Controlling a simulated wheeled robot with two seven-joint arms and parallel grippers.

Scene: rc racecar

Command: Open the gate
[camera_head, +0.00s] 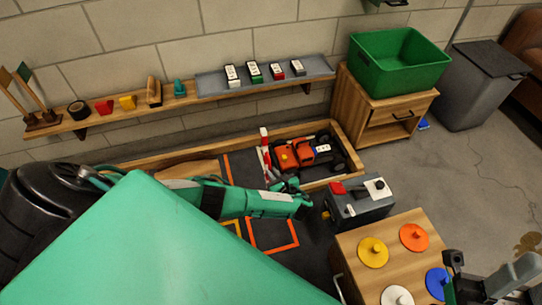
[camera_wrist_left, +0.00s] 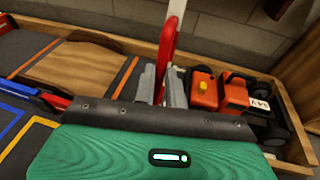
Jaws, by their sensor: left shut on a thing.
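The gate shows as a red and white bar (camera_head: 265,142) that stands up near the left side of an orange toy racecar (camera_head: 305,153) in the head view. In the left wrist view, its red part (camera_wrist_left: 167,50) rises between the grey fingers, with a white part above it. My left gripper (camera_head: 284,182) is shut on the gate's red part. The gate's lower end is hidden by the gripper. The racecar also shows close on the right in the left wrist view (camera_wrist_left: 220,92). My right gripper (camera_head: 455,275) is partly in view at the bottom right, over the wooden cabinet.
The car stands inside a wooden-edged track (camera_head: 345,140). A grey control box (camera_head: 358,205) sits just right of my left gripper. A wooden cabinet (camera_head: 350,245) with coloured discs stands at the lower right. A wall shelf (camera_head: 205,92) holds small items. A green bin (camera_head: 398,62) is behind.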

